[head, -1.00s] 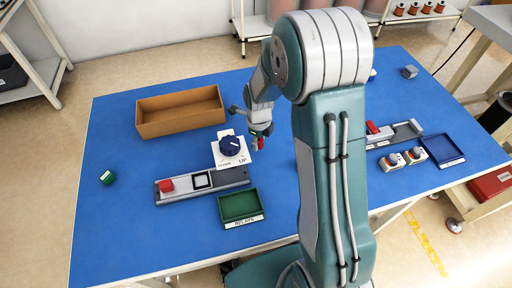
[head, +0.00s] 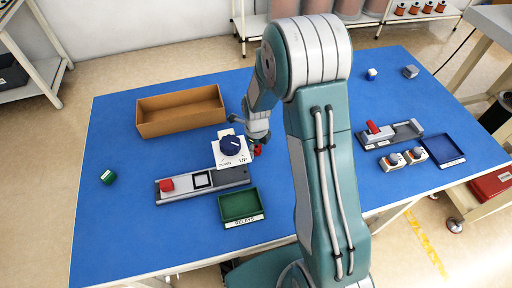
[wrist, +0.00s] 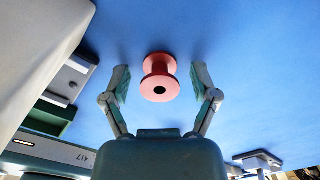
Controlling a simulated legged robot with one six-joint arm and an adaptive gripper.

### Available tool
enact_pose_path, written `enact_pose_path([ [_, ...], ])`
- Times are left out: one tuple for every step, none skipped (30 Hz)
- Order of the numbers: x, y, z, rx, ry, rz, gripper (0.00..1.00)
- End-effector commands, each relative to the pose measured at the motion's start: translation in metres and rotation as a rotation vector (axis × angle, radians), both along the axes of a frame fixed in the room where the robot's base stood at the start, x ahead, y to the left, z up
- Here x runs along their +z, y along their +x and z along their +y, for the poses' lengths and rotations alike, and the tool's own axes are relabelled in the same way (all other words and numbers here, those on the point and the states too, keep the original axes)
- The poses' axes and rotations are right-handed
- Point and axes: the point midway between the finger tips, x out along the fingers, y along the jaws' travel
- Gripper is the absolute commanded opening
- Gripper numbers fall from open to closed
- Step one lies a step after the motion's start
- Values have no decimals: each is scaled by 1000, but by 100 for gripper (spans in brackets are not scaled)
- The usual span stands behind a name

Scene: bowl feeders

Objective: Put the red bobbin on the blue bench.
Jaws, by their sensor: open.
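The red bobbin (wrist: 160,77) shows in the wrist view between the spread fingers of my gripper (wrist: 161,84), with a gap on each side. One flange and its centre hole face the camera. The blue bench (head: 310,145) lies behind it. In the head view the red bobbin (head: 257,149) is a small patch right of the white dial plate, just below my gripper (head: 257,143). The bobbin looks to be at the bench top, but the contact is not clear. My gripper is open.
A blue dial on a white plate (head: 222,161) is close at left. A grey fixture with a red block (head: 232,176), a green tray (head: 241,206) and a cardboard box (head: 180,122) are near. Free blue surface lies right of the bobbin.

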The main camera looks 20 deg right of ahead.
Motion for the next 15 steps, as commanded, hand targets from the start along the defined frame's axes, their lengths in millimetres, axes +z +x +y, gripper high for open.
enact_pose_path([
  [0, 0, 0, 0, 0, 0, 77],
  [0, 0, 0, 0, 0, 0, 77],
  [1, 0, 0, 0, 0, 0, 77],
  [2, 0, 0, 0, 0, -1, 77],
  [4, 0, 0, 0, 0, -1, 77],
  [8, 1, 0, 0, 0, -3, 77],
  [12, 1, 0, 0, 1, -4, 77],
  [17, 1, 0, 0, 0, -4, 77],
  [24, 1, 0, 0, 0, -6, 77],
  [31, 1, 0, 0, 0, -6, 77],
  [37, 1, 0, 0, 0, -6, 77],
  [46, 1, 0, 0, 0, -6, 77],
  [52, 1, 0, 0, 0, -7, 77],
  [59, 1, 0, 0, 0, -6, 77],
  [67, 1, 0, 0, 0, -6, 77],
])
